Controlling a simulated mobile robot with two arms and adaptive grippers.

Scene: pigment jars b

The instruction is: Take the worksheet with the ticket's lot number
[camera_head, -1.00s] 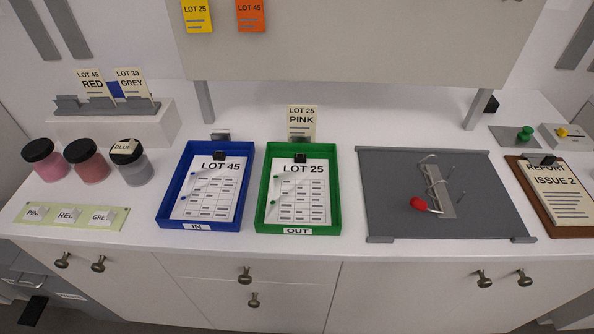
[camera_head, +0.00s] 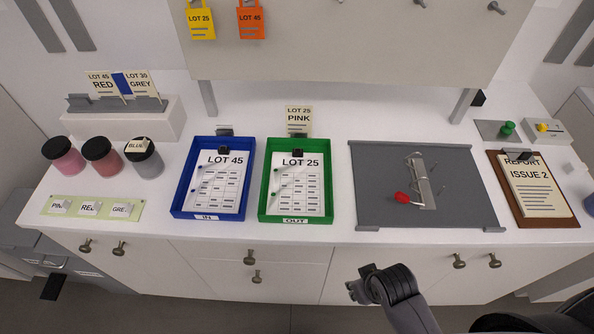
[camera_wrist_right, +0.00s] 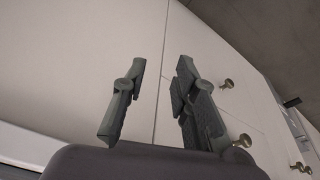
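A ticket (camera_head: 298,121) reading LOT 25 PINK stands in a small holder behind the green tray. The green tray (camera_head: 264,206), labelled OUT, holds a LOT 25 worksheet (camera_head: 298,190) under a dark clip. The blue tray (camera_head: 178,206), labelled IN, holds a LOT 45 worksheet (camera_head: 217,185), also under a dark clip. My right gripper (camera_head: 358,282) is in front of the counter, below its top and apart from both trays. In the right wrist view its two fingers (camera_wrist_right: 155,98) are spread with nothing between them. My left gripper is not in view.
A grey board (camera_head: 376,200) with wire hooks and a red piece lies right of the trays. A REPORT ISSUE 2 clipboard (camera_head: 535,190) is farther right. Several jars (camera_head: 103,155) stand at left. LOT 25 and LOT 45 tags (camera_head: 251,22) hang above. Knobs (camera_head: 459,261) stick out from the cabinet front.

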